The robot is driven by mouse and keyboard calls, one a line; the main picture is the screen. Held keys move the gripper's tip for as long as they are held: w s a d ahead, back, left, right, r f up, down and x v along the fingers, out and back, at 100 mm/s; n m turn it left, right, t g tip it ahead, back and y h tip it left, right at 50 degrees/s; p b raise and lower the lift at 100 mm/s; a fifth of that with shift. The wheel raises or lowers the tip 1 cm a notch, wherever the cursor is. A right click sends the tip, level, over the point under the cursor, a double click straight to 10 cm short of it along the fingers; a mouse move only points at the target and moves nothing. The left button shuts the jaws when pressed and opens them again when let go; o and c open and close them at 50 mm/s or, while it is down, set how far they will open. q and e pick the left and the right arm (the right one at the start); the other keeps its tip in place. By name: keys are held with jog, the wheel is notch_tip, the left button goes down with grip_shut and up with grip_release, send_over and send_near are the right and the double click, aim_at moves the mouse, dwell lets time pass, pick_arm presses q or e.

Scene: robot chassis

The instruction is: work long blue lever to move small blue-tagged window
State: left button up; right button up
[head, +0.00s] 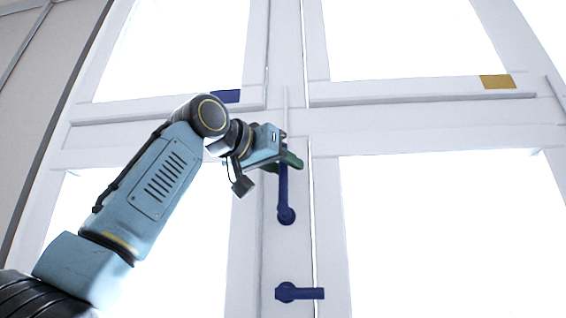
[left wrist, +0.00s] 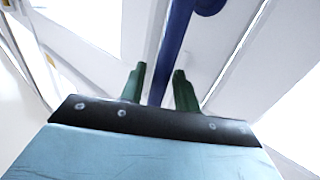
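The long blue lever (head: 285,190) points upright from its round pivot on the white middle post. My left gripper (head: 291,160) is at the lever's upper end, its green fingers partly over it. In the left wrist view the lever (left wrist: 173,45) runs down between the two fingers of the left gripper (left wrist: 158,80). The fingers stand apart, with a gap showing on the left side, so the gripper looks open around the lever. The small window with the blue tag (head: 228,96) is at upper left and looks closed; my arm partly covers its lower edge. My right gripper is out of view.
A shorter blue lever (head: 302,293) lies horizontal below, pointing right. A yellow tag (head: 497,82) marks the upper right window. Large bright panes fill both lower sides. A beige wall (head: 40,90) is at far left. The space right of the upright lever is clear.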

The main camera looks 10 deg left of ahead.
aim_at(281, 177)
pick_arm(q)
grip_shut()
jog(key=s+f+m+t+h+b, duration=0.1)
jog(key=b, duration=0.1)
jog(key=s+f+m+t+h+b, duration=0.1)
jog(key=b, duration=0.2)
jog(key=shift+s+f, duration=0.15)
jog(key=shift+f, duration=0.2)
jog(key=shift+s+f+m+t+h+b, duration=0.4)
jog(key=shift+s+f+m+h+b, duration=0.25)
jog(key=shift+b, duration=0.5)
jog(key=shift+s+f+m+t+h+b, duration=0.25)
jog(key=shift+f+m+h+b, duration=0.25)
jog(key=shift+m+h, duration=0.45)
jog(key=shift+o, duration=0.7)
grip_release()
